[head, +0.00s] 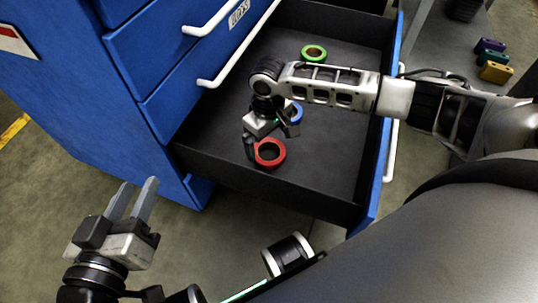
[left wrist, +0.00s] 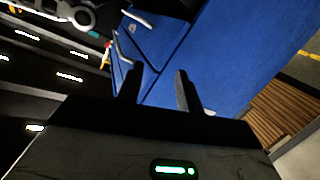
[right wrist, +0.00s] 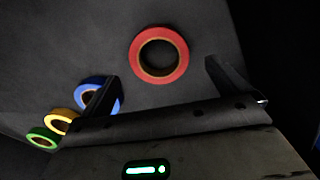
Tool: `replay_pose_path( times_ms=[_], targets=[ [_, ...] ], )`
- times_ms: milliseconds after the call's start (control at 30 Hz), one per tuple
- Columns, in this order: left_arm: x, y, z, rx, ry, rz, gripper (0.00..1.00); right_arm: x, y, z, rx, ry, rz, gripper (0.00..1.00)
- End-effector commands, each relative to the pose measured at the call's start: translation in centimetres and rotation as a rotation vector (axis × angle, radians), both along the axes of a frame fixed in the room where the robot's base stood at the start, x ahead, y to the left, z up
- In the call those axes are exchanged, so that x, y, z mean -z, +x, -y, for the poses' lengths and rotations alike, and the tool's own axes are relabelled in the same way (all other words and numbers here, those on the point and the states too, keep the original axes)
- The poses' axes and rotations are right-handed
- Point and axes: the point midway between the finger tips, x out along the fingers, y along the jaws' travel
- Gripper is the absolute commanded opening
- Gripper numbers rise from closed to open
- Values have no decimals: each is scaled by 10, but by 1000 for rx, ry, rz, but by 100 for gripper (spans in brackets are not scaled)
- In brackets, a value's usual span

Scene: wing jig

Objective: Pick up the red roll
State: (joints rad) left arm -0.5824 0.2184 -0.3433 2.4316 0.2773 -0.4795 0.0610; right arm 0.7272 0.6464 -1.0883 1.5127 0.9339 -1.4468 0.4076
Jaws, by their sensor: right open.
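The red roll (head: 282,153) lies flat on the floor of the open drawer, near its front-left part in the head view. It also shows whole in the right wrist view (right wrist: 183,55), a little beyond and between the fingers. My right gripper (head: 258,146) is open and empty, low over the drawer just beside the red roll in the head view. Its near finger partly overlaps the roll's edge there; I cannot tell whether they touch. My left gripper (head: 137,186) is open and empty, outside the drawer at the lower left.
A green roll (head: 314,47), a blue roll (head: 298,113) and a yellow roll (right wrist: 52,122) also lie in the drawer. Drawer walls surround them, with the blue cabinet (head: 75,100) at left. Small coloured blocks (head: 495,72) sit outside at the upper right.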

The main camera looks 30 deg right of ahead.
Motion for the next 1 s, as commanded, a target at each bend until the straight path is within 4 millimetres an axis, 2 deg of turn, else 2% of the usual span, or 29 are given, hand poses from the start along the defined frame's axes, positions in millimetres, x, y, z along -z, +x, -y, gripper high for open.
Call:
replay_pose_path(
  times_ms=[200, 300, 633, 800, 1000],
  targets=[
    [-1, 2, 5, 8, -113, 22, 36, 36, -1, 2, 0, -1, -1, 100],
    [-6, 1, 7, 13, -153, 28, 36, 46, -1, 2, 0, -1, 0, 100],
    [-11, 1, 8, 17, -179, 30, 36, 50, -1, 1, -1, 0, 1, 100],
    [-11, 1, 8, 16, -178, 30, 36, 50, -1, 1, -1, 0, 1, 53],
    [-11, 1, 8, 17, -177, 30, 36, 50, 0, 2, -1, 1, 2, 52]
  ],
)
